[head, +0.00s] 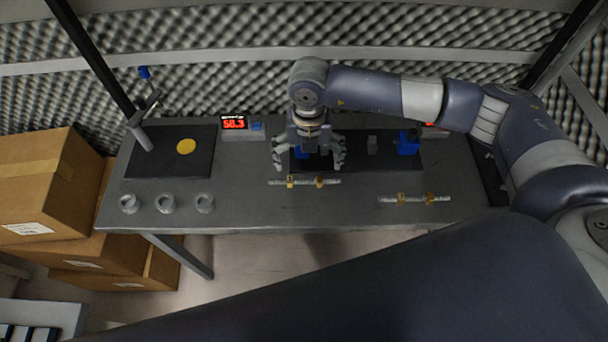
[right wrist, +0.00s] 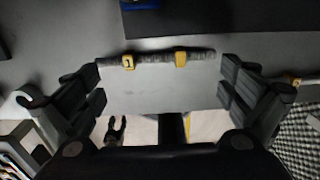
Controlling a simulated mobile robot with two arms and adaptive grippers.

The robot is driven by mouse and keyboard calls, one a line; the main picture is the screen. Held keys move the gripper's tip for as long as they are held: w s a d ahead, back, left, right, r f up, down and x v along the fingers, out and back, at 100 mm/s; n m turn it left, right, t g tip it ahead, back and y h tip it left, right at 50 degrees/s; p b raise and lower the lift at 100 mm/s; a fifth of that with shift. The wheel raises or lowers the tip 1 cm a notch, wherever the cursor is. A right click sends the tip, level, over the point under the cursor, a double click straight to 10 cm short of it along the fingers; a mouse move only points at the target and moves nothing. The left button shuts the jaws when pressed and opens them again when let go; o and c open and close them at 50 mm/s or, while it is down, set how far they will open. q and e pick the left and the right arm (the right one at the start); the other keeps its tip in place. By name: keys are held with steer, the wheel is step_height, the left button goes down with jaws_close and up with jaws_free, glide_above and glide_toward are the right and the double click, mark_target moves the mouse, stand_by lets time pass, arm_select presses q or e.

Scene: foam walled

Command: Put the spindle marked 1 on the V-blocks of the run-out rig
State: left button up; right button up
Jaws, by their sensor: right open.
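The spindle marked 1 (right wrist: 150,58) is a thin grey rod with two yellow tags, one reading 1. It lies on the grey table near its front edge, and it also shows in the head view (head: 304,182). My right gripper (head: 308,160) is open and empty above the table, just behind this spindle. In the right wrist view its fingers (right wrist: 160,85) are spread wide, with the spindle ahead, apart from them. The run-out rig is a dark plate (head: 345,160) with blue V-blocks (head: 408,143); the left block is partly hidden by my gripper. My left gripper is not in view.
A second tagged spindle (head: 413,199) lies to the right. Several grey rings (head: 166,203) stand at the table's front left. A black mat (head: 150,165) with a yellow disc and a red-digit display (head: 234,123) are behind. Cardboard boxes (head: 40,185) stand left of the table.

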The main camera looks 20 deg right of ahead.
mark_target(305, 181)
steer(key=shift+f, duration=0.65)
steer(key=shift+w+a+f+p, duration=0.1)
steer(key=shift+a+f+p, duration=0.05)
steer(key=shift+f+p, duration=0.3)
steer(key=f, duration=0.1)
steer(key=f+p, duration=0.2)
steer(key=shift+a, duration=0.25)
steer(key=shift+f, duration=0.4)
steer(key=shift+w+f, duration=0.1)
steer(key=shift+f, duration=0.15)
steer(key=shift+c, duration=1.1)
steer(key=c, duration=1.3)
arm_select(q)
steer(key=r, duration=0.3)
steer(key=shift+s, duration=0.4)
arm_select(e)
steer(key=shift+f, duration=0.1)
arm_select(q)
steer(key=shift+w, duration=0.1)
